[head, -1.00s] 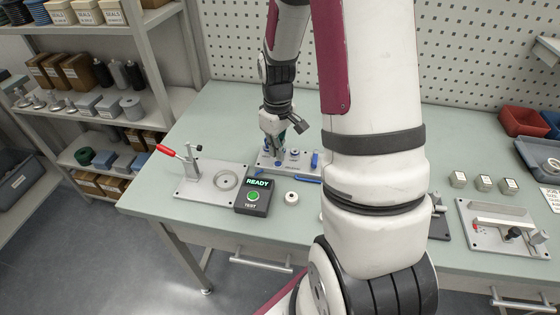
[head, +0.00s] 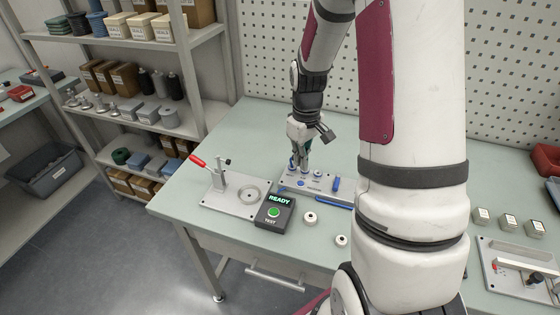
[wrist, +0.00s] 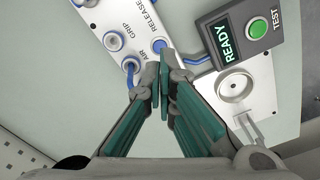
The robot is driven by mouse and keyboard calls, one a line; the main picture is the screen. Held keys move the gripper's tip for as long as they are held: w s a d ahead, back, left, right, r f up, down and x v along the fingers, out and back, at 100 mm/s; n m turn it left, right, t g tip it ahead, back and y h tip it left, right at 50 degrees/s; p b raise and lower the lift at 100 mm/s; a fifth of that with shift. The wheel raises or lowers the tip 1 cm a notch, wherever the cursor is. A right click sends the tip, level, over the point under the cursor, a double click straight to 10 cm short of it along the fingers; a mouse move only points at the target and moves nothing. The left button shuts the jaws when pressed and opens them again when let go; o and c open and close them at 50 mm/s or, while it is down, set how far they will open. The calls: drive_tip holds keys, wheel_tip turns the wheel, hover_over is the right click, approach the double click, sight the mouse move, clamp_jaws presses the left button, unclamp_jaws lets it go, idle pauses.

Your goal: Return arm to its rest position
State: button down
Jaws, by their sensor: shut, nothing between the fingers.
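My gripper (head: 303,168) is above the grey fixture plate (head: 289,186) with blue fittings, in the middle of the bench. In the wrist view its teal-lined fingers (wrist: 161,88) are closed together with nothing between them. The fingertips show over the edge of the plate, near the RELEASE and GRIP labels (wrist: 138,22); whether they touch it I cannot tell. My arm reaches down from the top of the head view and hides part of the bench on the right.
The READY/TEST box (head: 274,212) stands beside a clamp plate with a red lever (head: 198,160). Two white caps (head: 310,218) lie on the bench front. Another fixture (head: 520,268) and several small blocks (head: 508,223) are at right. Shelves (head: 140,40) stand at left.

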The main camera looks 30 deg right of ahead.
drive_tip(key=s+a+r+t, duration=0.1)
drive_tip(key=a+r, duration=0.4)
drive_tip(key=r, duration=0.5)
drive_tip(key=s+a+r+m+t, duration=0.1)
drive_tip(key=s+a+r+t, duration=0.3)
drive_tip(key=s+a+r, duration=0.9)
drive_tip(key=s, duration=0.3)
drive_tip(key=shift+s+r+m, duration=0.2)
drive_tip(key=shift+r+m, duration=0.1)
drive_tip(key=shift+r, duration=0.05)
